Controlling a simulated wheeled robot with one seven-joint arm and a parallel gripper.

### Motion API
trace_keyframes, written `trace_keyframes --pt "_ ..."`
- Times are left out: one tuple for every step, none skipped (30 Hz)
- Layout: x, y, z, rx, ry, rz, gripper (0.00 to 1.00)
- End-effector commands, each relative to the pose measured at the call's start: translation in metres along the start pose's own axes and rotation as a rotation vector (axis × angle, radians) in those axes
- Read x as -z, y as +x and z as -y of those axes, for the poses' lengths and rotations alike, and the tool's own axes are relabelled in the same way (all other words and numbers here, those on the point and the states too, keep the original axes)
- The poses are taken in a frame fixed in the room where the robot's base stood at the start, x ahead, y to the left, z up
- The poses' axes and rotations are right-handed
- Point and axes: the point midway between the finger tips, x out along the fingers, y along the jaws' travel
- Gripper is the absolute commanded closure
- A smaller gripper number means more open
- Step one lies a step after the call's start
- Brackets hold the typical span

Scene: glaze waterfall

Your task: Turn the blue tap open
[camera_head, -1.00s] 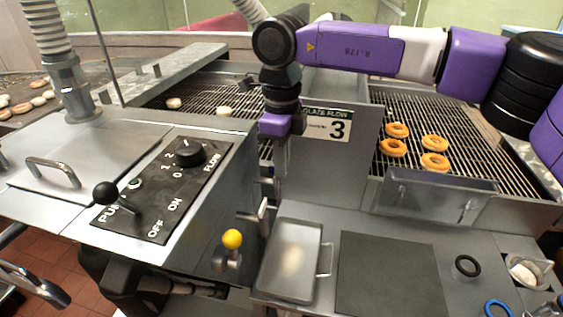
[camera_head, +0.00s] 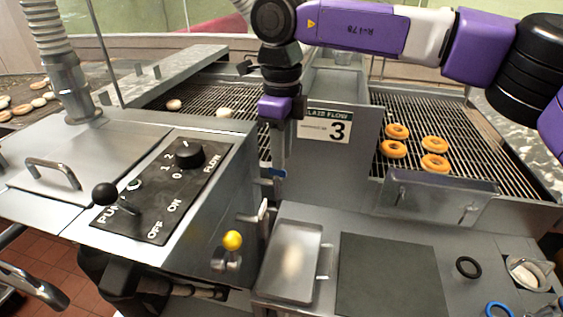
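The blue tap handle (camera_head: 277,173) is a small blue lever low on the side of the grey cabinet, just left of the glaze-flow panel. My gripper (camera_head: 278,148) hangs down from the purple wrist, just above the blue handle. The gripper fingers are thin and dark against the grill and metal, so I cannot tell their opening. I see nothing held in them. Whether the fingertips touch the handle is unclear; a small gap seems to show.
A yellow-knobbed valve (camera_head: 232,241) and a silver lever (camera_head: 262,212) sit below. A control panel (camera_head: 165,190) is at left. The number 3 sign (camera_head: 325,125) stands close right of my gripper. A metal tray (camera_head: 292,262) lies below; donuts (camera_head: 397,131) rest on the right grill.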

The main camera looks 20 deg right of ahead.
Motion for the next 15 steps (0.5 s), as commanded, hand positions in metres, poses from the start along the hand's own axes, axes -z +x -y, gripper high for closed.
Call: trace_keyframes --pt "0.000 -0.009 0.001 0.004 0.001 0.000 0.74" --pt "0.000 -0.014 0.001 0.004 0.001 0.001 0.74" --pt "-0.001 -0.020 0.001 0.003 0.000 0.002 0.74" --pt "-0.001 -0.025 0.001 0.003 0.000 0.002 0.74" --pt "-0.001 -0.029 0.001 0.003 0.000 0.001 0.74" --pt "0.000 -0.033 0.001 0.003 0.000 0.000 0.74" --pt "0.000 -0.036 0.001 0.002 0.000 0.000 0.74" --pt "0.000 -0.038 0.001 0.002 0.000 0.000 0.74" --pt "0.000 -0.041 0.001 0.002 0.000 0.001 0.74" --pt "0.000 -0.042 0.000 0.001 0.000 0.001 0.74" --pt "0.000 -0.044 0.000 0.001 0.000 0.001 0.74" --pt "0.000 -0.045 0.000 0.001 0.000 0.001 0.74" --pt "0.000 -0.045 0.000 0.001 0.000 0.001 0.74" --pt "0.000 -0.045 0.000 0.000 0.000 0.001 0.74" --pt "0.000 -0.045 0.000 0.000 0.000 0.001 0.74"
